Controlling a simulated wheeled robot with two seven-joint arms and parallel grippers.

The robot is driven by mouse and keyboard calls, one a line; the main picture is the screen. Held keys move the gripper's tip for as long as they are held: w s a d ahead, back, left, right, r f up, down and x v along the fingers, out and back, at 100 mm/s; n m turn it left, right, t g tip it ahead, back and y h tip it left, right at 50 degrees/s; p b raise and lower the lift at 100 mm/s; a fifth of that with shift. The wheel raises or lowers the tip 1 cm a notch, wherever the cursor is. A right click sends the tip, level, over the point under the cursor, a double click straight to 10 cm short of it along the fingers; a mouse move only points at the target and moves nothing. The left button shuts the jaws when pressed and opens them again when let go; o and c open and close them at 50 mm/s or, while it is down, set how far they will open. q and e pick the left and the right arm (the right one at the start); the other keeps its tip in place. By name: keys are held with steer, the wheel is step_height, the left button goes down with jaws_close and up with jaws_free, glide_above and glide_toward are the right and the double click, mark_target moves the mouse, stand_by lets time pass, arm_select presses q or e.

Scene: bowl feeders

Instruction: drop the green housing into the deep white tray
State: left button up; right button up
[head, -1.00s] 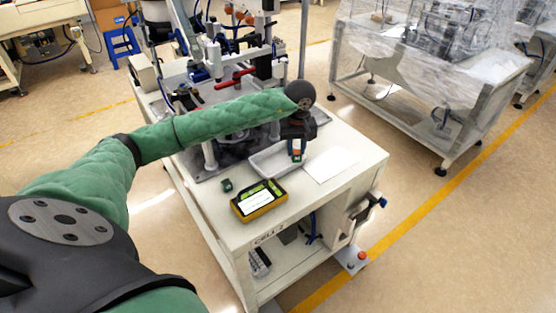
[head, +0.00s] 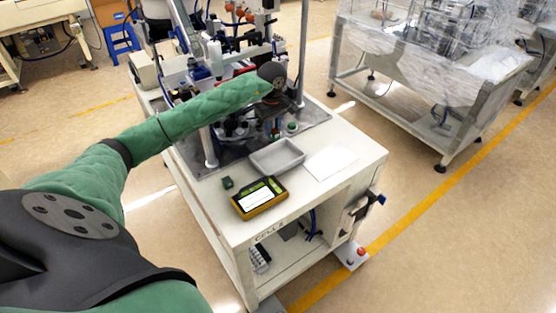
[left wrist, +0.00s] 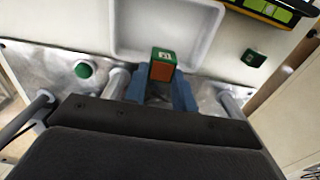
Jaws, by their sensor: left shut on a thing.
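The green housing (left wrist: 162,66), a small block with a green top and an orange-brown face, is between the blue fingers of my left gripper (left wrist: 160,90). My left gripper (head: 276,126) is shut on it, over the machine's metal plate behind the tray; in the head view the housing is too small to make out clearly. The tray (head: 278,158) is pale, shallow-looking and empty, on the white table. In the left wrist view the tray (left wrist: 125,40) lies just beyond the housing. My right gripper is not in view.
A yellow handheld device (head: 259,198) and a small dark-green block (head: 227,183) stand left of the tray. A white sheet (head: 331,162) lies to its right. A green knob (head: 292,127) and metal posts (head: 210,147) are near my gripper.

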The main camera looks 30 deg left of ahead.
arm_select(q)
steer(key=shift+f, duration=1.05)
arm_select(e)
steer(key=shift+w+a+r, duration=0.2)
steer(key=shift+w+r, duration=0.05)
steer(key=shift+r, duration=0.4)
arm_select(q)
steer(key=o, duration=1)
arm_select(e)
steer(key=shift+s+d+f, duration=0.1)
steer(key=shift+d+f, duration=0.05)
arm_select(q)
steer(key=shift+r, duration=0.1)
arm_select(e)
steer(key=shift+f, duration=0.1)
